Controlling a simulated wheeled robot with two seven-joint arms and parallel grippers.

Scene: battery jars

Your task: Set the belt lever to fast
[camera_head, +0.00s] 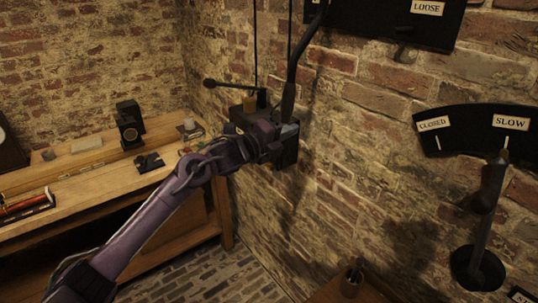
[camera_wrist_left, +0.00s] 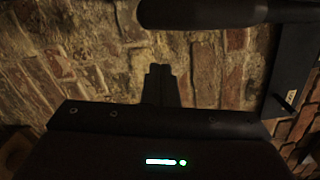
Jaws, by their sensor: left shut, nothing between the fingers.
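A black plate (camera_head: 400,22) labelled LOOSE is on the brick wall, cut off by the top edge of the head view. No FAST label shows. A long dark lever (camera_head: 297,62) runs up past the top edge, left of the plate; I cannot tell if it is the belt lever. My left gripper (camera_head: 286,131) is at this lever's lower end, in front of a dark wall box; contact is unclear. In the left wrist view its fingers (camera_wrist_left: 160,84) are shut and empty, and a dark rounded bar (camera_wrist_left: 200,12) crosses above them. My right gripper is out of view.
Another wall lever (camera_head: 489,185) points up at SLOW on a curved plate (camera_head: 465,128) also marked CLOSED. A thin rod with a ball end (camera_head: 209,83) juts left near my gripper. A wooden bench (camera_head: 90,170) with small items stands left. Floor shows below.

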